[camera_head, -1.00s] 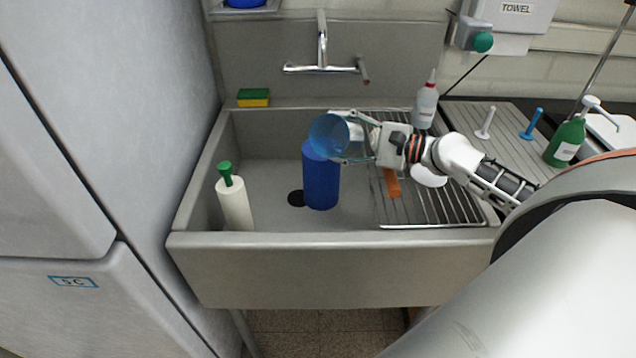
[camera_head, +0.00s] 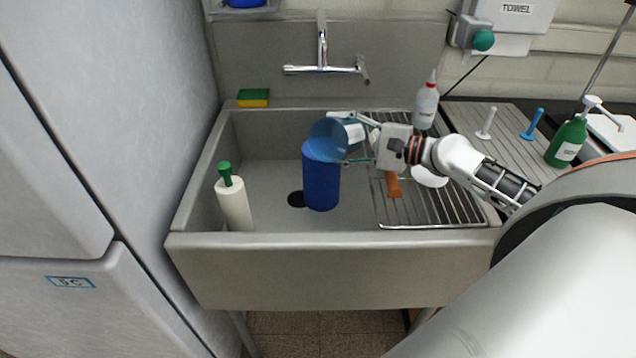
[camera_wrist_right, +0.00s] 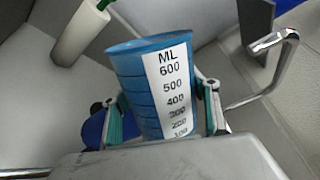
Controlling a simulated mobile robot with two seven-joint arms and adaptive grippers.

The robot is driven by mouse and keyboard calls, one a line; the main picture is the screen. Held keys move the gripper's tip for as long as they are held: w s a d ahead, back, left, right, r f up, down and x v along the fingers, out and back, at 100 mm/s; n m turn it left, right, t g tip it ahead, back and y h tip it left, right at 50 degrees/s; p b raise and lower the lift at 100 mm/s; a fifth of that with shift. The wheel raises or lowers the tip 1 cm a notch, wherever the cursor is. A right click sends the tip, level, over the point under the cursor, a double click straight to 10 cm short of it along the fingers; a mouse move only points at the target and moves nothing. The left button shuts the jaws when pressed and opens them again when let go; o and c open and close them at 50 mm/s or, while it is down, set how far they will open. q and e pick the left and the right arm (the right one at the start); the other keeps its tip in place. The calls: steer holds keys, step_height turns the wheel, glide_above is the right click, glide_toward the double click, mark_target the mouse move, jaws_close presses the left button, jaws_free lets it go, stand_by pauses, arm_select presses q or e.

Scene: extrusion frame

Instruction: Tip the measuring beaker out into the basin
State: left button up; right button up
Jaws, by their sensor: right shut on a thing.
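The measuring beaker (camera_head: 329,137) is translucent blue with a white scale label. My right gripper (camera_head: 354,140) is shut on it and holds it over the basin (camera_head: 268,178), tilted with its mouth toward the left. In the right wrist view the beaker (camera_wrist_right: 152,85) sits between the two green-padded fingers of my right gripper (camera_wrist_right: 160,110), its ML scale facing the camera. No contents or stream can be made out. A blue cylinder (camera_head: 321,182) stands in the basin just below the beaker. My left gripper is not in view.
A white bottle with a green top (camera_head: 233,203) stands at the basin's left. A wire rack (camera_head: 440,205) with an orange block (camera_head: 393,186) covers the right side. The faucet (camera_head: 325,68) is behind; a sponge (camera_head: 253,98) lies on the back rim. A squeeze bottle (camera_head: 426,105) stands back right.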

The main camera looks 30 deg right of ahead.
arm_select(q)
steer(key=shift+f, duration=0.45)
arm_select(e)
steer(key=shift+a+f+n, duration=0.1)
steer(key=shift+n, duration=0.5)
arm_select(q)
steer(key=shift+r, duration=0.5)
arm_select(e)
steer(key=shift+s+a+f+n, duration=0.15)
steer(key=shift+s+a+n, duration=0.15)
steer(key=shift+a+n, duration=0.2)
arm_select(q)
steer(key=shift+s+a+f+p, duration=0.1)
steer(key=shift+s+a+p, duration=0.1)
steer(key=shift+p, duration=0.15)
arm_select(e)
steer(key=shift+s+a+n, duration=0.15)
steer(key=shift+a+n, duration=0.1)
steer(key=shift+n, duration=0.05)
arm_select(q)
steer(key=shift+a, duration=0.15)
arm_select(e)
steer(key=shift+h, duration=0.4)
